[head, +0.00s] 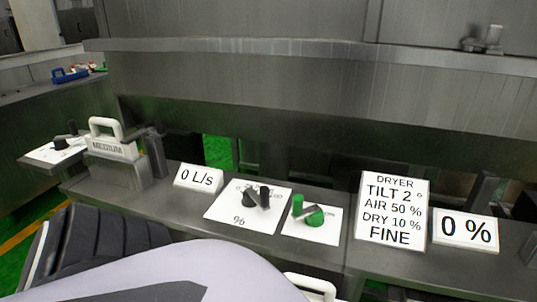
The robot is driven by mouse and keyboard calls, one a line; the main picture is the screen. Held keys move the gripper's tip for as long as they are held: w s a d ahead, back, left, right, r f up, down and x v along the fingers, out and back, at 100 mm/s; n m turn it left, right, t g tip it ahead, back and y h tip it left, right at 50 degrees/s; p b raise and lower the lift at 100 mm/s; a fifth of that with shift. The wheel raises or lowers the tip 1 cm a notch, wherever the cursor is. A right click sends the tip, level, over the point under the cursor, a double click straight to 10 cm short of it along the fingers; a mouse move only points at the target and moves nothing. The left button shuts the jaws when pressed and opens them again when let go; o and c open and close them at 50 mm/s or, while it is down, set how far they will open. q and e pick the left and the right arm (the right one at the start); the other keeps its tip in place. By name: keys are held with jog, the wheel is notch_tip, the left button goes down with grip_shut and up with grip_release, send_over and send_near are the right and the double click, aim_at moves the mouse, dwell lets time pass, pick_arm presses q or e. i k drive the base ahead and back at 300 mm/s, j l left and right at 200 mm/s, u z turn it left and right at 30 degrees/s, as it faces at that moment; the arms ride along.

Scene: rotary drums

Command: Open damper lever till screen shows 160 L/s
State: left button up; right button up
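The screen (199,178) is a white panel on the grey counter and reads "0 L/s". Right of it, a white plate (232,213) marked "%" carries a black lever (250,198) on a dial. A second white plate (318,234) carries a green lever (314,214). None of these levers has a label naming it the damper that I can read. Neither of my grippers shows. A pale rounded part and a black ribbed part of my own body fill the lower left and hide the counter's front there.
A metal box (115,160) labelled "MEDIUM" with a white handle stands left of the screen. A sign (392,209) reads dryer, tilt 2°, air 50 %, dry 10 %, fine. Another screen (466,231) reads "0 %". Grey machine walls rise behind the counter.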

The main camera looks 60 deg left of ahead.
aim_at(251, 199)
jog(key=u, duration=2)
